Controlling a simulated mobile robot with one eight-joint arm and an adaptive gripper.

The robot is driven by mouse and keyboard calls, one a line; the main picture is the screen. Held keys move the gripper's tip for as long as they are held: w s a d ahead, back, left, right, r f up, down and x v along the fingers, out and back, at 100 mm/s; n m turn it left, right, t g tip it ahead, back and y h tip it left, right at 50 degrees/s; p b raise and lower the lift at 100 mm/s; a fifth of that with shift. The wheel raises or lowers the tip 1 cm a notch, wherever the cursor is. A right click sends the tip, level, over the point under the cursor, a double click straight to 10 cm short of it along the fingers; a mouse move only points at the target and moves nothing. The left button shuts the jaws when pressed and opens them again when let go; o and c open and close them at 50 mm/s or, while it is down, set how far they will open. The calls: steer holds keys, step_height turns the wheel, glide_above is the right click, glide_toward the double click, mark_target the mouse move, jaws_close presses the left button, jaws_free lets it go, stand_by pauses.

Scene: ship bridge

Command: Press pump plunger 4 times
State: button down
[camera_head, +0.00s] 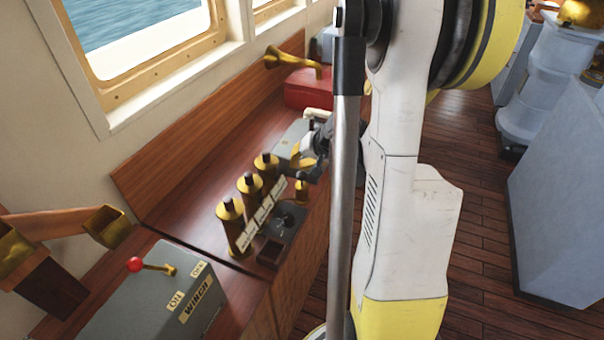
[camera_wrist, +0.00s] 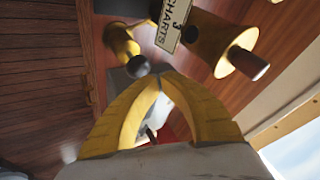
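A small brass pump with a dark ball knob (camera_head: 301,178), which I take for the plunger, stands upright on the console beside the brass tubes. In the wrist view the knob (camera_wrist: 138,66) lies just beyond and left of my fingertips, with the brass body (camera_wrist: 122,40) behind it. My gripper (camera_wrist: 160,78) has its yellow fingers together at the tips, with nothing seen between them. In the head view my gripper (camera_head: 308,163) is above and behind the pump, partly hidden by my arm. I cannot tell whether it touches the knob.
Three brass tubes (camera_head: 230,225) with labels stand left of the pump; a "CHARTS 3" label (camera_wrist: 171,25) shows close up. A grey winch box (camera_head: 160,295) with a red-knobbed lever is in front. A red box with a brass horn (camera_head: 308,88) stands behind.

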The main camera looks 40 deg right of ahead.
mark_target(299, 172)
steer(key=shift+f, duration=0.15)
stand_by(0.6)
steer(key=shift+f+b, duration=0.3)
steer(key=shift+b, duration=0.15)
steer(key=shift+f+b, duration=1.45)
steer(key=shift+f, duration=0.1)
stand_by(1.2)
steer(key=shift+r, duration=0.15)
steer(key=shift+r+p, duration=1.45)
steer(key=shift+r, duration=0.4)
steer(key=shift+r+p, duration=1.9)
steer(key=shift+r, duration=0.6)
